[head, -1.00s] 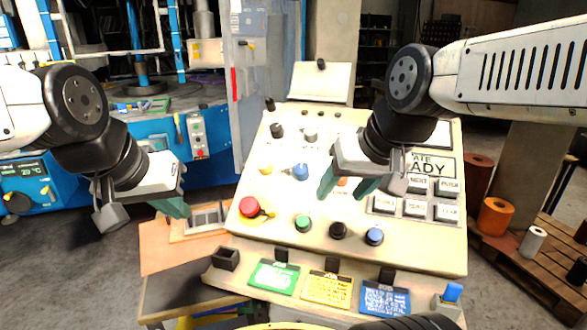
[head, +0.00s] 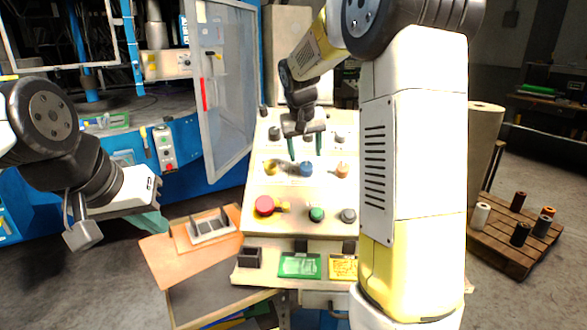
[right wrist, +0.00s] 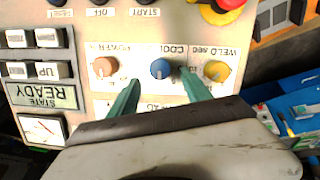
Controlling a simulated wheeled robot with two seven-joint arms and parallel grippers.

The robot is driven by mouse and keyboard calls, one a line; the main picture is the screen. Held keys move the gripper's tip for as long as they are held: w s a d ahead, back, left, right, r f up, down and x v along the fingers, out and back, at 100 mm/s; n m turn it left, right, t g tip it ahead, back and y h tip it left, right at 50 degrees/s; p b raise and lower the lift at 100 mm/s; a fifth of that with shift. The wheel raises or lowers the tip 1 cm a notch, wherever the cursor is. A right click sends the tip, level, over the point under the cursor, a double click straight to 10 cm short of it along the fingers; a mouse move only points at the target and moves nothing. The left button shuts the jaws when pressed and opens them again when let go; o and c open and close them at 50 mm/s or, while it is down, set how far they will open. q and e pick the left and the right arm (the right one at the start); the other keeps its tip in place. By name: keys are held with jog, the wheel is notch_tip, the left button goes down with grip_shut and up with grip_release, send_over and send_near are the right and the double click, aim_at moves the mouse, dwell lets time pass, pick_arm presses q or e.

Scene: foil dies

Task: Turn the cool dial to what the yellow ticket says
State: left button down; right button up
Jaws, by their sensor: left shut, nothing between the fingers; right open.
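The cool dial is a blue knob with a pale pointer line (right wrist: 160,70), upside down under the label COOL in the right wrist view; it also shows in the head view (head: 306,169). My right gripper (head: 305,152) is open. In the right wrist view its green fingers (right wrist: 158,84) point at the dial, one tip towards each side; I cannot tell whether they touch it. The yellow ticket (head: 343,268) lies on the panel's front ledge, partly hidden by my right arm, its writing too small to read. My left gripper (head: 152,222) is shut and empty, left of the panel.
A yellow weld dial (right wrist: 216,71) and an orange power dial (right wrist: 104,67) flank the cool dial closely. A red mushroom button (head: 264,206), green button (head: 316,214) and green ticket (head: 299,265) are nearer the front. My right arm hides the panel's right side.

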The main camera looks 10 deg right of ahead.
aim_at(307, 166)
jog(key=x, duration=0.6)
jog(key=shift+w+f, duration=0.1)
jog(key=shift+f, duration=0.2)
jog(key=shift+d, duration=0.1)
grip_shut()
